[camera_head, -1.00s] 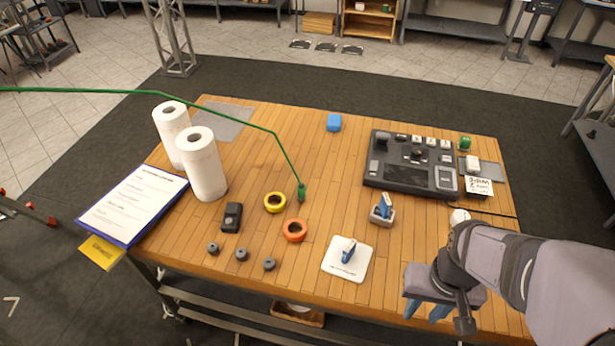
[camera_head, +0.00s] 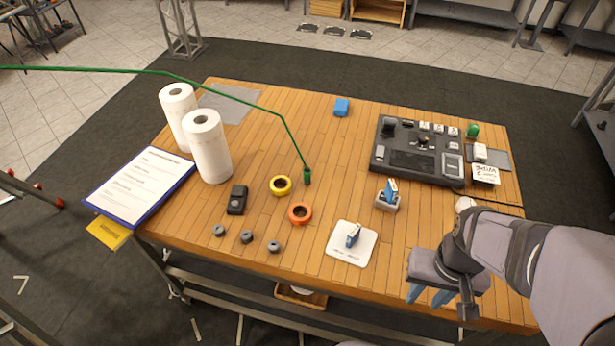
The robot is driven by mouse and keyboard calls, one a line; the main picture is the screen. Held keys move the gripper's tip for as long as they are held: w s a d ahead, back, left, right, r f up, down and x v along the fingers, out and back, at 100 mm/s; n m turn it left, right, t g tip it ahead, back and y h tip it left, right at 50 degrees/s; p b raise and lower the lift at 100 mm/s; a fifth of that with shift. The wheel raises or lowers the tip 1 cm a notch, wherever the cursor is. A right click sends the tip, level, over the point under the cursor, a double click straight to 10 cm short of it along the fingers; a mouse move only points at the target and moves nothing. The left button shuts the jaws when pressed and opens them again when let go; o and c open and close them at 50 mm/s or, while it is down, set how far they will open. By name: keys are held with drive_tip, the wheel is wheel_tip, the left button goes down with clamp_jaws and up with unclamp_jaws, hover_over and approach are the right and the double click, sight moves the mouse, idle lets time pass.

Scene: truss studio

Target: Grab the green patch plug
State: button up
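The green patch plug (camera_head: 307,177) is at the end of a green cable (camera_head: 232,97) that comes in from the left. It hangs or stands upright just above or on the wooden table, right of the yellow tape roll; I cannot tell whether it touches the wood. My gripper (camera_head: 429,295) is over the table's front right part, well to the right of the plug and nearer the camera. Its two blue fingertips point down and are apart, with nothing seen between them.
Yellow (camera_head: 280,186) and orange (camera_head: 300,213) tape rolls lie close to the plug. Two paper towel rolls (camera_head: 208,150) stand at left. A white pad (camera_head: 352,243) and a grey holder (camera_head: 387,201) with blue items lie between plug and gripper. A black console (camera_head: 419,150) sits back right.

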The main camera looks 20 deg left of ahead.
drive_tip(key=shift+o, duration=1.4)
drive_tip(key=n+t+y+b, duration=0.25)
drive_tip(key=t+b, duration=0.35)
drive_tip(key=t, duration=0.3)
approach(307, 178)
drive_tip(key=shift+y, duration=0.25)
drive_tip(key=d, duration=0.2)
drive_tip(key=d+f, duration=0.1)
drive_tip(key=d, duration=0.1)
drive_tip(key=d+f, duration=0.1)
drive_tip(key=d, duration=0.1)
drive_tip(key=shift+s+d+f, duration=0.1)
drive_tip(key=shift+s+d, duration=0.15)
drive_tip(key=shift+d, duration=0.15)
drive_tip(key=a+t, duration=0.1)
drive_tip(key=a, duration=0.1)
drive_tip(key=w+a+f+t+b, duration=0.1)
drive_tip(key=a, duration=0.1)
drive_tip(key=w+a+f+t, duration=0.1)
drive_tip(key=a, duration=0.2)
drive_tip(key=shift+f+t+b, duration=0.2)
drive_tip(key=shift+t+b, duration=0.2)
drive_tip(key=shift+a, duration=0.25)
drive_tip(key=shift+p+x, duration=0.5)
drive_tip(key=shift+x, duration=0.65)
